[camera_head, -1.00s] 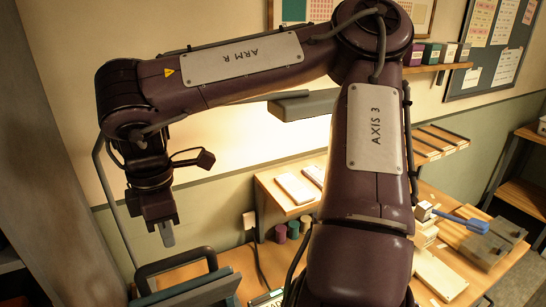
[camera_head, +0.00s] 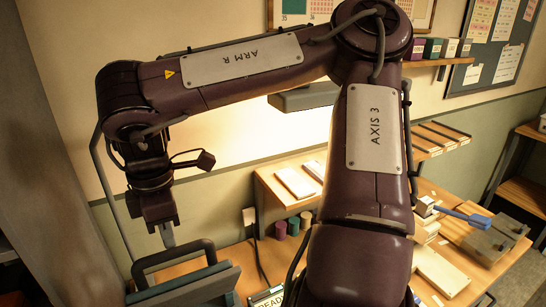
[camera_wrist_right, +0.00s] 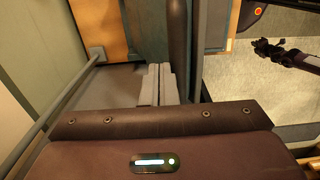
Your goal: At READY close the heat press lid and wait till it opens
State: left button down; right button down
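The heat press shows at the bottom left of the head view as a blue-grey slab, the lid (camera_head: 192,288), with a dark bar handle (camera_head: 180,255). A sign (camera_head: 268,297) beside it shows the letters "READ", partly cut off behind my arm. My right gripper (camera_head: 167,236) points down just behind the handle's left part; contact cannot be made out. In the right wrist view its two grey fingers (camera_wrist_right: 158,72) are together with nothing seen between them, beside a dark bar (camera_wrist_right: 178,40). A dark jointed part (camera_wrist_right: 272,46) at the upper right may be my left gripper; its fingers are unclear.
My right arm covers much of the bench. A small shelf (camera_head: 268,185) with pale panels, several coloured spools (camera_head: 293,226) and a grey fixture with a blue handle (camera_head: 495,240) stand to the right. A grey wall panel (camera_head: 45,150) is close on the left.

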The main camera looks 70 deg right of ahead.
jog(key=shift+f+b, duration=0.7)
jog(key=shift+f, duration=0.25)
jog(key=shift+s, duration=0.1)
jog(key=shift+s+a+f+b, duration=0.3)
jog(key=shift+s+a+b, duration=0.05)
jog(key=shift+s+b, duration=0.05)
jog(key=shift+s+a+f+b, duration=0.3)
jog(key=shift+s+a+b, duration=0.25)
jog(key=shift+s+a, duration=0.3)
jog(key=shift+s+a+f+b, duration=0.35)
jog(key=shift+s+b, duration=0.1)
jog(key=shift+s, duration=0.05)
jog(key=shift+s+a+f+b, duration=0.45)
jog(key=shift+s+a+b, duration=0.15)
jog(key=shift+s+a, duration=0.15)
